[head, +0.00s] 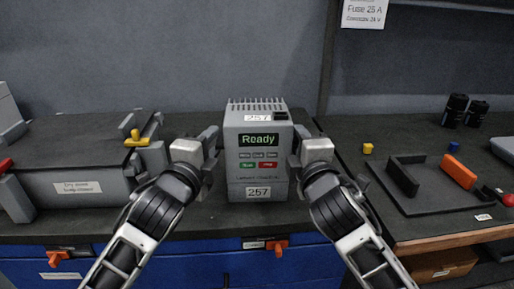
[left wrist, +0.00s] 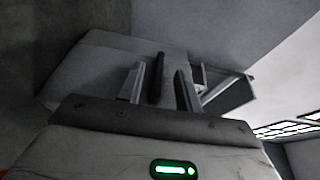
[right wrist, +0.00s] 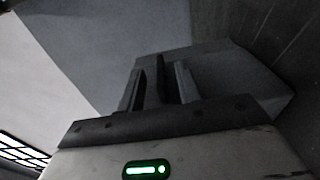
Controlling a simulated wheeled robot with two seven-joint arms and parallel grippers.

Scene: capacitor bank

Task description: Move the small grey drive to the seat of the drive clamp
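The small grey drive (head: 258,180), a finned box with a green "Ready" screen and "257" labels, stands upright on the bench between my grippers. My left gripper (head: 213,143) is at its left side; in the left wrist view its fingers stand apart with a dark upright handle (left wrist: 157,78) between them. My right gripper (head: 298,141) is at its right side; in the right wrist view a dark handle (right wrist: 161,78) sits between its parted fingers. Gaps show around both handles. A black plate with a black and an orange block (head: 459,171) at right looks like the drive clamp.
A grey case (head: 85,190) with a yellow lever (head: 137,142) stands at left. Blue drawers (head: 190,262) lie below the bench edge. A seam separates the drive's bench from the right one.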

